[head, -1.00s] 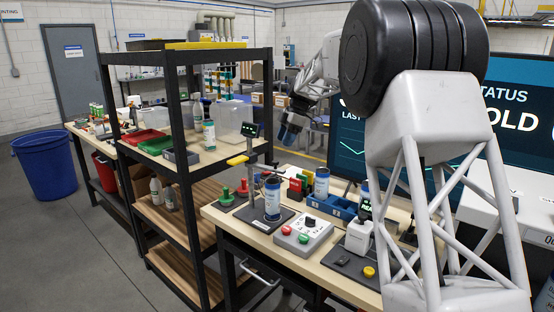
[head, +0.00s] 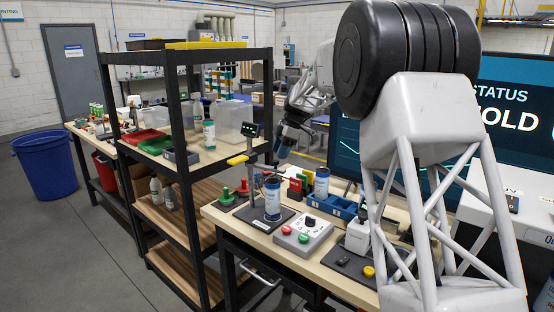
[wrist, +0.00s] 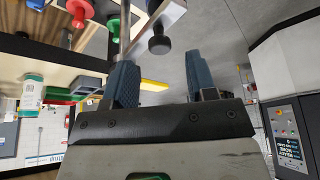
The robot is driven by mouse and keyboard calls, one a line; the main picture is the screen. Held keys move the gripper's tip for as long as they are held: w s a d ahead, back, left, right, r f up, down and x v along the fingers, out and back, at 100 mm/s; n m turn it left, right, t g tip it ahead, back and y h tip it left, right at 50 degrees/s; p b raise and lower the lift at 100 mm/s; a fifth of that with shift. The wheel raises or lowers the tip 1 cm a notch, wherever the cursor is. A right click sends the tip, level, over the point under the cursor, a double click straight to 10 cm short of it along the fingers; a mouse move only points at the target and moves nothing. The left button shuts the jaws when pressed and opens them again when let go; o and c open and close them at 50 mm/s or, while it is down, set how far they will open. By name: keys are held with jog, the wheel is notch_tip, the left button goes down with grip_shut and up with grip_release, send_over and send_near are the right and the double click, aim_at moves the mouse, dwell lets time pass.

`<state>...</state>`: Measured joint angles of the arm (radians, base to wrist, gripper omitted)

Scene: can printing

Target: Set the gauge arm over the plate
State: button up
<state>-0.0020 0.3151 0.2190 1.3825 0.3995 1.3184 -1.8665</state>
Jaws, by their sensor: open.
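The gauge stands on the near bench, with a small dark display (head: 249,129) on top of its post. Its dark base plate (head: 258,225) bears a blue and white can (head: 272,203). My gripper (head: 282,152) is above and slightly right of that can, close to the gauge. In the wrist view my gripper (wrist: 163,75) is open, with two blue fingers apart and nothing held between them. A silver bar, apparently the gauge arm (wrist: 165,17), with a black knob (wrist: 158,42) lies just beyond the fingertips. Whether a finger touches it I cannot tell.
A control box (head: 303,233) with red and green buttons sits right of the plate. A second can (head: 321,183) stands by a blue bin (head: 338,206) behind. Green and red stamps (head: 226,196) are at the left. A black shelf rack (head: 190,190) stands left of the bench.

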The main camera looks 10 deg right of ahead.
jog(key=shift+x, duration=1.6)
jog(key=shift+f, duration=0.1)
grip_shut()
